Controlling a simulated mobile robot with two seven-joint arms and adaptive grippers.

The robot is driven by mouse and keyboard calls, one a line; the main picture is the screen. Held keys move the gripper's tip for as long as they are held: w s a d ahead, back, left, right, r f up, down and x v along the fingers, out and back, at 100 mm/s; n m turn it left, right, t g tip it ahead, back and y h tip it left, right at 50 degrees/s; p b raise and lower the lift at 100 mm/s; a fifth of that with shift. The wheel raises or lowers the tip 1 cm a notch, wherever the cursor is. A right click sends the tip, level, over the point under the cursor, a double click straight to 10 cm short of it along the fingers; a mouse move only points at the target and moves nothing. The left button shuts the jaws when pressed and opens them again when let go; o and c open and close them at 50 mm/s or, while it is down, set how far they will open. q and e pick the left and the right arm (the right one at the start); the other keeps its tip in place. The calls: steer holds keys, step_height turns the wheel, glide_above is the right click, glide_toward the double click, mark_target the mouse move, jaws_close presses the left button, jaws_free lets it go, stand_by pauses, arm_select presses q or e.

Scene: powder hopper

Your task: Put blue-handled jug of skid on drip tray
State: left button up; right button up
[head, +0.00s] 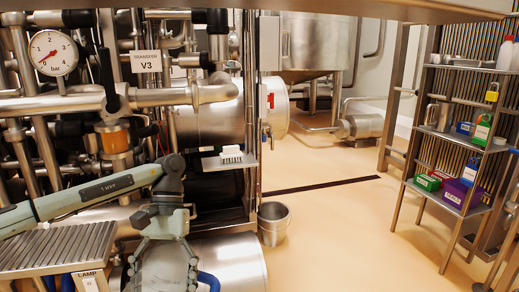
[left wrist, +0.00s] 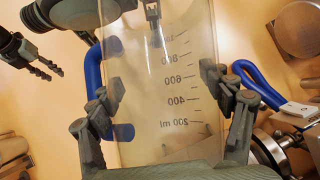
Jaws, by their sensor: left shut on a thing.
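My left gripper (head: 165,262) is low in the head view, in front of a shiny metal cylinder. In the left wrist view its fingers (left wrist: 172,112) are shut on the sides of a clear jug (left wrist: 160,70) with marks from 200 ml upward. A blue handle (left wrist: 93,75) shows at the jug's left side. A blue handle (head: 208,280) shows beside the gripper in the head view. The jug's body is hard to make out there. A slatted metal tray (head: 60,247), perhaps the drip tray, is at lower left under my left arm.
A second blue curved piece (left wrist: 262,85) is right of the jug. Pipework with a gauge (head: 53,52) rises behind the arm. A metal bucket (head: 273,222) stands on the floor. A shelf rack (head: 455,140) with boxes and padlocks is at right. The middle floor is clear.

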steer(key=shift+s+d+f+g, duration=0.2)
steer(key=shift+s+d+g, duration=0.15)
steer(key=shift+s, duration=0.4)
steer(key=shift+s+d+f+g, duration=0.2)
steer(key=shift+s+d+g, duration=0.15)
steer(key=shift+s, duration=0.4)
